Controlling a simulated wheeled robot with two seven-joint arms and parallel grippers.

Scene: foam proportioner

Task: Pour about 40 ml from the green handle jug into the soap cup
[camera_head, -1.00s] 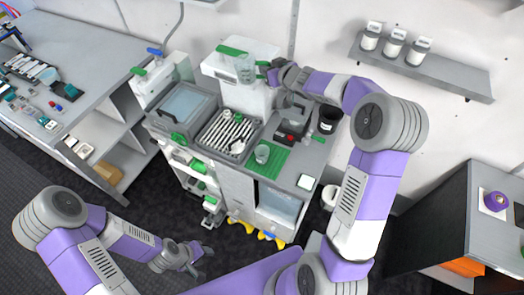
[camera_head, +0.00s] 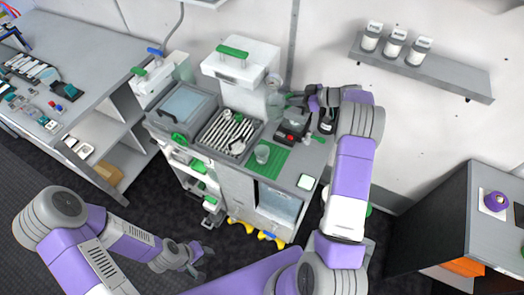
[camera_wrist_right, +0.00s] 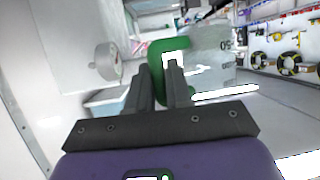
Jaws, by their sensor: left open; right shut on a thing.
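The clear jug (camera_head: 275,100) is at the back of the bench, in front of the white box's right side. In the right wrist view its green handle (camera_wrist_right: 157,75) is between my right fingers, and its clear wall with printed marks (camera_wrist_right: 207,60) shows beyond. My right gripper (camera_head: 297,98) is shut on this handle. The jug's liquid level cannot be made out. A clear cup (camera_head: 262,154), apparently the soap cup, stands on the green mat (camera_head: 268,165), in front of and left of the jug. My left gripper (camera_head: 195,262) is open and empty, low in front of the bench.
A dark device with a red button (camera_head: 291,137) stands behind the mat. A black container (camera_head: 327,122) is to its right, near my right arm. A white square (camera_head: 306,182) lies at the bench's front right.

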